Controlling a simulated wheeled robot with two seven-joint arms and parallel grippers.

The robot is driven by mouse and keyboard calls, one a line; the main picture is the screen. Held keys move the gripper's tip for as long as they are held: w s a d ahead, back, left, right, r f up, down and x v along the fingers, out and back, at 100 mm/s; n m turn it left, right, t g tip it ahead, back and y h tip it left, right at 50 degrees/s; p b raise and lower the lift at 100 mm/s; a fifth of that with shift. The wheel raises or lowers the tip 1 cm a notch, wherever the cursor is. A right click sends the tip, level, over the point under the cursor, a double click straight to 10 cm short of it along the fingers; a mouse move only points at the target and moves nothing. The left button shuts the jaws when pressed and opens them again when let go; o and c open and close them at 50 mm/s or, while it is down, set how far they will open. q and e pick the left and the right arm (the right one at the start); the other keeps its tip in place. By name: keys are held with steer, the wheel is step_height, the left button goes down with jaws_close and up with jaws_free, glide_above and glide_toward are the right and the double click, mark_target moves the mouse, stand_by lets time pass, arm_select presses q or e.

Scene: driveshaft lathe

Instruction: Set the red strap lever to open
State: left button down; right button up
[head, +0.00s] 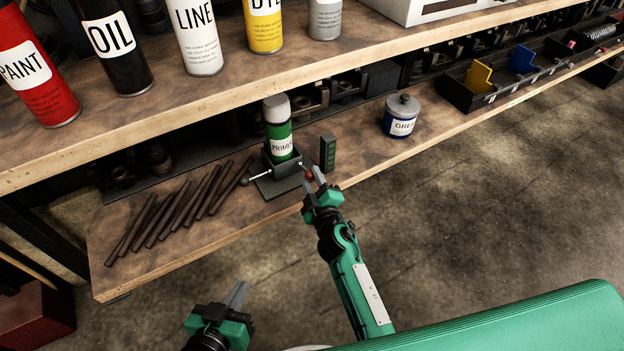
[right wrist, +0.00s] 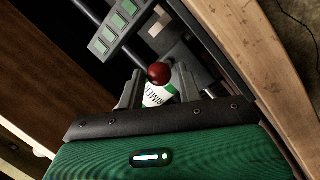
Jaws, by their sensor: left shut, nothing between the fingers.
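The red ball knob of the strap lever (head: 309,175) is at the right side of a dark clamp fixture (head: 282,180) that holds a green and white primer can (head: 278,135) upright. My right gripper (head: 314,178) is at the knob, with its fingers apart. In the right wrist view the red knob (right wrist: 158,73) shows between the two fingertips, with gaps at both sides; I cannot tell whether a finger touches it. The lever's arm is mostly hidden. My left gripper (head: 238,296) is shut and empty, low in the head view, in front of the lower shelf.
A dark upright block with green squares (head: 328,152) stands close to the right of the fixture. Several dark rods (head: 175,212) lie to the left on the lower shelf. A grease tin (head: 401,116) stands to the right. The upper shelf edge (head: 200,140) overhangs behind.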

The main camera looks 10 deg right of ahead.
arm_select(q)
steer(key=shift+d+t, duration=0.35)
steer(key=shift+t, duration=0.05)
arm_select(e)
steer(key=s+d, duration=0.1)
steer(key=s, duration=1)
steer(key=shift+s+d, duration=0.15)
steer(key=shift+s, duration=0.15)
arm_select(q)
steer(key=shift+s, duration=0.1)
arm_select(e)
steer(key=shift+c, duration=0.4)
